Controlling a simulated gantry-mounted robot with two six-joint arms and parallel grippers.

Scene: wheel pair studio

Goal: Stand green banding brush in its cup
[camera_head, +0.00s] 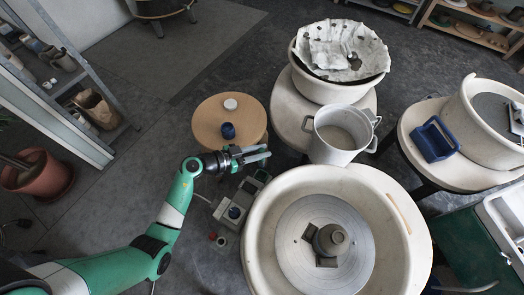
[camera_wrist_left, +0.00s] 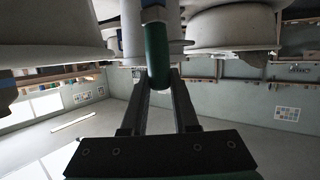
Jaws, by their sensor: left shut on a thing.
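My left gripper (camera_head: 262,154) reaches in from the left, just in front of the round wooden stool and left of the big wheel basin. The brush is hard to make out in the head view. A small dark blue cup-like thing (camera_head: 228,131) stands on the wooden stool (camera_head: 205,116); I cannot tell if it is the brush's cup. My right gripper is not in view.
A grey metal bucket (camera_head: 338,132) stands behind the basin (camera_head: 257,220) with its wheel head (camera_head: 300,250). A small white pot (camera_head: 230,104) is on the stool. A blue caddy (camera_head: 434,140) stands at the right. Floor left of the stool is clear.

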